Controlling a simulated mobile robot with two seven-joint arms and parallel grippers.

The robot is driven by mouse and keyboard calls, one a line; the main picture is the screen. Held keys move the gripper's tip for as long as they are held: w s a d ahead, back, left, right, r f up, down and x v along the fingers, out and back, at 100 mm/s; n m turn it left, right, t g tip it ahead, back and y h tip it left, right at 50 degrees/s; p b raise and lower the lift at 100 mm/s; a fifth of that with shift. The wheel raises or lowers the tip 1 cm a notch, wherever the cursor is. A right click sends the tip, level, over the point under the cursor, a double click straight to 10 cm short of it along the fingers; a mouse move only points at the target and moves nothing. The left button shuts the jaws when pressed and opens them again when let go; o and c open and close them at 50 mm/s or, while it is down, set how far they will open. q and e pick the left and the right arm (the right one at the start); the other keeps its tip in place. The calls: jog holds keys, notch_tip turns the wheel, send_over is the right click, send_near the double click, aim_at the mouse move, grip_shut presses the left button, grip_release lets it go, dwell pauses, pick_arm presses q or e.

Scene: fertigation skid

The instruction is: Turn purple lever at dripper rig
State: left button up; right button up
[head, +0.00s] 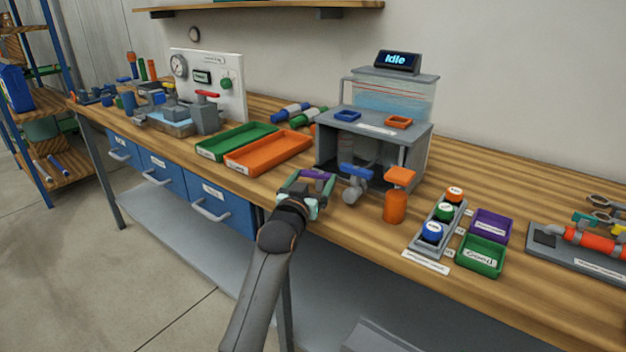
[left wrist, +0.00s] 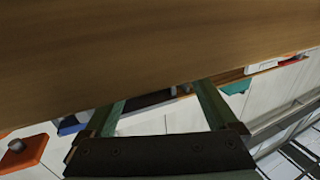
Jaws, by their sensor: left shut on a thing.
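The dripper rig (head: 418,140) is a grey stand with a clear water tank on top and a display reading "Idle" (head: 396,60). The purple lever (head: 318,174) is at its front left, partly hidden by my left gripper (head: 306,186). That gripper is shut on the purple lever, and its arm comes up from below. A blue lever (head: 357,172) and an orange lever (head: 400,175) stand to the right. In the left wrist view, the green fingers (left wrist: 158,105) show apart, with a brown surface across the top; the lever cannot be made out there. My right gripper is not in view.
Green (head: 237,133) and orange (head: 262,163) trays lie left of the rig. The table's front edge runs close below the gripper.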

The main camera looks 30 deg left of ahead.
pick_arm(q)
jog(key=shift+a+r+m+h+p, duration=0.2)
jog(key=shift+m+h+p, duration=0.4)
jog(key=shift+h+p, duration=0.15)
jog(key=shift+w+m+h, duration=0.1)
jog(key=shift+m+h, duration=0.3)
jog(key=shift+h, duration=0.25)
jog(key=shift+a+m+t+h, duration=0.1)
jog(key=shift+m+t+h, duration=0.25)
jog(key=shift+h, duration=0.25)
jog(key=shift+w+a+f+m+h+b, duration=0.1)
jog(key=shift+m+h+b, duration=0.25)
jog(key=shift+m+h, duration=0.55)
jog(key=shift+h, duration=0.4)
jog(key=o, duration=1)
